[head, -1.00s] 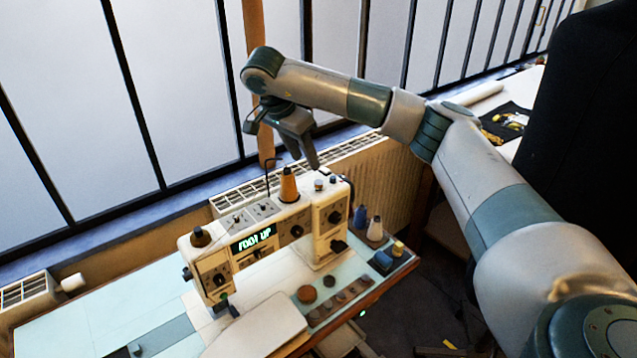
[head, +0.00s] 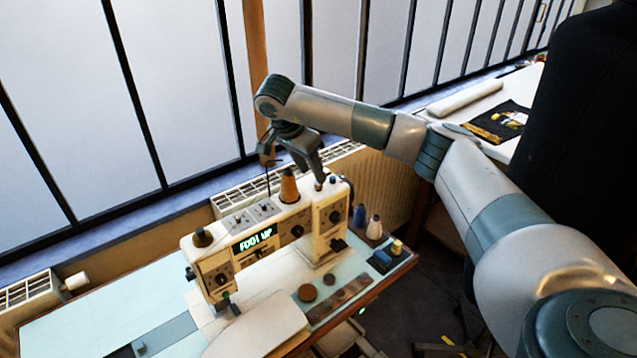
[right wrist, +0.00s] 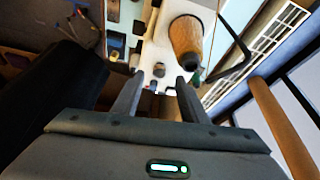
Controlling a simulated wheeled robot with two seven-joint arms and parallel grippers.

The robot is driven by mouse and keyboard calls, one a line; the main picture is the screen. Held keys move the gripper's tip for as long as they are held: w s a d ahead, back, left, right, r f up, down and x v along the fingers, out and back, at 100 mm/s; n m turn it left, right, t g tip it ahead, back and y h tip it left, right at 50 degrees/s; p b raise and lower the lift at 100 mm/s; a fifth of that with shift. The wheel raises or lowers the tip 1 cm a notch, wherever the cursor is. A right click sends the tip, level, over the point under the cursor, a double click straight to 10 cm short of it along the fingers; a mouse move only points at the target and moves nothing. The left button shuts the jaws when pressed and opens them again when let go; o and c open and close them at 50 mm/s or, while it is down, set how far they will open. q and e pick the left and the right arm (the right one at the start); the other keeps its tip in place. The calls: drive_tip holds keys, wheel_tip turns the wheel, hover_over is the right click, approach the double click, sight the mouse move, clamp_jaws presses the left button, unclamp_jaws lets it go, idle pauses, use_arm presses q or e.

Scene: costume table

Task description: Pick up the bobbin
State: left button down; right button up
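The sewing machine (head: 270,235) stands on the table with its display lit. Small round pieces sit on the right end of its top: a bluish one (head: 334,181) beside my fingertips, and a small dark one (right wrist: 158,71) that shows between the fingers in the right wrist view. I cannot tell for sure which is the bobbin. My right gripper (head: 315,179) points down just above the machine's top right, partly hiding what is under it. In the right wrist view its fingers (right wrist: 158,80) are apart with nothing clasped. My left gripper is not in view.
An orange-brown thread cone (head: 289,187) stands close left of my right gripper, with a thin dark thread guide behind it. Thread spools (head: 374,227) stand on the table at the right. A radiator (head: 375,190) and window bars are behind.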

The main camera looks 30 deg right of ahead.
sight(316, 185)
drive_tip(key=shift+d+f+p, duration=0.3)
drive_tip(key=shift+p, duration=0.05)
drive_tip(key=p+x, duration=0.1)
drive_tip(key=x, duration=0.1)
drive_tip(key=shift+d+f, duration=0.2)
drive_tip(key=shift+f, duration=0.15)
drive_tip(key=shift+d+f, duration=0.1)
drive_tip(key=shift+f, duration=0.2)
drive_tip(key=shift+c, duration=0.6)
clamp_jaws()
